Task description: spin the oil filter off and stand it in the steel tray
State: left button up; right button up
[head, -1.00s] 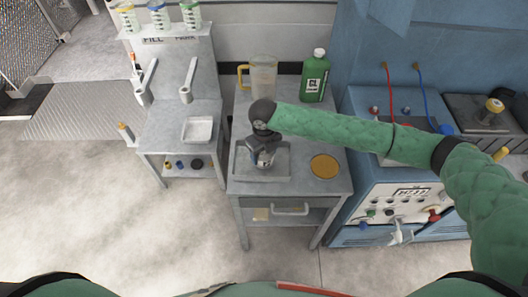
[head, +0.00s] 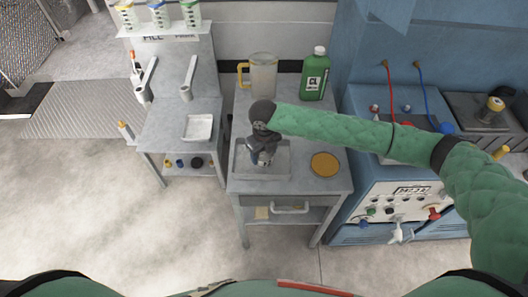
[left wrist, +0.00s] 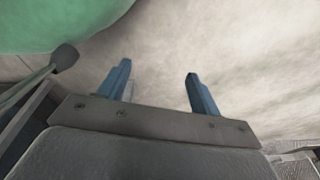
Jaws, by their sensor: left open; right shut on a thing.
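My right gripper (head: 262,160) points down inside the shallow steel tray (head: 283,172) on the grey cart. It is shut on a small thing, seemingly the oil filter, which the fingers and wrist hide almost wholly. I cannot tell whether that thing touches the tray floor. My left gripper (left wrist: 160,88) shows only in the left wrist view. Its two blue fingers are apart with nothing between them, over pale floor.
A clear jug (head: 263,75) and a green bottle (head: 314,75) stand at the cart's back. A round amber disc (head: 325,164) lies right of the tray. A side bench holds a pale tray (head: 199,128). A blue machine (head: 400,205) stands close on the right.

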jog(key=o, duration=1.1)
jog(key=shift+o, duration=0.8)
jog(key=shift+r, duration=0.2)
jog(key=shift+w+r+b, duration=0.1)
jog(key=shift+r+b, duration=0.3)
jog(key=shift+r, duration=0.05)
notch_tip(320, 180, up, 6)
jog(key=shift+f+b, duration=0.25)
jog(key=shift+b, duration=0.75)
pick_arm(q)
jog(key=w+d+r, duration=0.3)
jog(key=w+r, duration=0.1)
jog(key=r, duration=0.1)
jog(key=shift+d+r, duration=0.2)
jog(key=shift+r, duration=0.1)
pick_arm(e)
jog(key=shift+r, duration=0.55)
